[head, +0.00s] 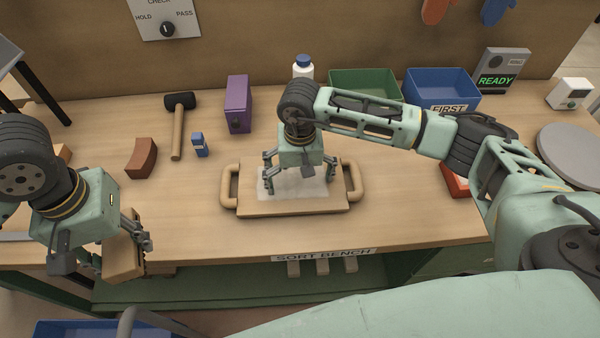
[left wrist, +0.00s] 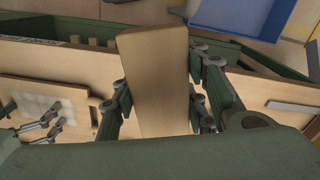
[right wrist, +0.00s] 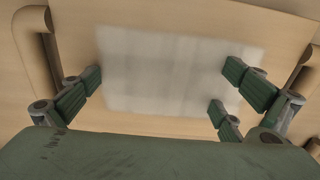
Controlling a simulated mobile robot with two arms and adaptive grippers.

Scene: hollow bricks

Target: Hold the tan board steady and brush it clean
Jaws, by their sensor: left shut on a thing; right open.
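The tan board (head: 250,204) lies flat on the bench, with a rounded handle at each of its left and right ends. A pale whitish patch (right wrist: 170,70) covers its middle. My right gripper (head: 297,178) is open and points down over the patch, its fingers spread; I cannot tell if they touch the board. My left gripper (head: 128,245) is shut on a tan block (left wrist: 157,80), held at the bench's front edge, left of the board. The block also shows in the head view (head: 122,262). No brush can be made out; I cannot tell whether the block is one.
Green (head: 365,80) and blue (head: 440,84) bins are at the back. Bench between block and board is clear.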

